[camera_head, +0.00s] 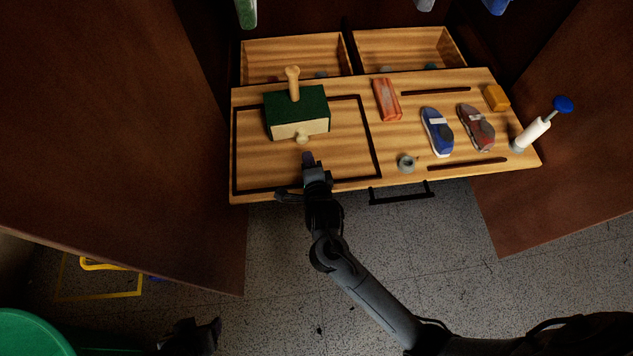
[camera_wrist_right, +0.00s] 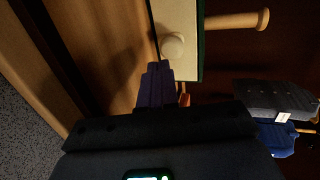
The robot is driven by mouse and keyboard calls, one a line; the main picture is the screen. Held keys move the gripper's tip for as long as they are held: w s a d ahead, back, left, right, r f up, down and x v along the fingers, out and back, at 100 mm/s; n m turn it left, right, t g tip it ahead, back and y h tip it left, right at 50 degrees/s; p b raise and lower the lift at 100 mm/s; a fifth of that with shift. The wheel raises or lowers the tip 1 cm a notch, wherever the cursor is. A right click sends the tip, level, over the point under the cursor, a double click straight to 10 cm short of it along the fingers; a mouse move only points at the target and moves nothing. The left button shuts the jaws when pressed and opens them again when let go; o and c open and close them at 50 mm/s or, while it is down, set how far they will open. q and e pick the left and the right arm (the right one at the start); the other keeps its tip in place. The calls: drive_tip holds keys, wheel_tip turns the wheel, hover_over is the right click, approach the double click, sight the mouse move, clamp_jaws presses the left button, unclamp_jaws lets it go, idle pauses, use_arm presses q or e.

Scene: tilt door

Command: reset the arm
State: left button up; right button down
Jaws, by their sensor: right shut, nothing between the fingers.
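A green box (camera_head: 297,104) with a cream front panel (camera_head: 291,130) and a wooden peg on top (camera_head: 293,82) sits on the wooden board at left. A round knob (camera_head: 303,138) is on the panel, which looks closed against the box. My right gripper (camera_head: 308,160) is shut and empty, just in front of the knob. In the right wrist view its fingertips (camera_wrist_right: 156,72) are right by the knob (camera_wrist_right: 172,46); whether they touch is not clear. A dark part at the bottom left, probably my left gripper (camera_head: 192,335), is too dark to read.
The board (camera_head: 340,150) also holds an orange block (camera_head: 387,100), a blue shoe (camera_head: 437,131), a dark reddish shoe (camera_head: 476,127), a small grey ring (camera_head: 406,162) and a white cylinder with a blue knob (camera_head: 532,133). Brown doors stand open at both sides. Grey floor lies in front.

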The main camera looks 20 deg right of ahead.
drive_tip(key=p+v, duration=0.1)
drive_tip(key=v, duration=0.3)
drive_tip(key=shift+s+a, duration=0.15)
drive_tip(key=shift+s, duration=0.15)
drive_tip(key=s+d+r+n+g+y+p, duration=0.25)
drive_tip(key=s+d+r+n+p, duration=0.4)
drive_tip(key=s+r+p, duration=0.65)
drive_tip(key=s+n+g+p, duration=0.2)
drive_tip(key=s+n+g, duration=0.75)
drive_tip(key=n, duration=0.65)
use_arm(q)
wheel_tip(320, 180, up, 55)
drive_tip(key=p, duration=3.8)
drive_tip(key=shift+s, duration=0.15)
use_arm(e)
wheel_tip(320, 180, up, 39)
drive_tip(key=s+t, duration=0.1)
drive_tip(key=shift+s+d+t+y, duration=0.2)
drive_tip(key=shift+s+t+y, duration=0.1)
drive_tip(key=shift+y, duration=0.15)
use_arm(q)
drive_tip(key=shift+d, duration=0.1)
use_arm(e)
drive_tip(key=shift+f, duration=0.1)
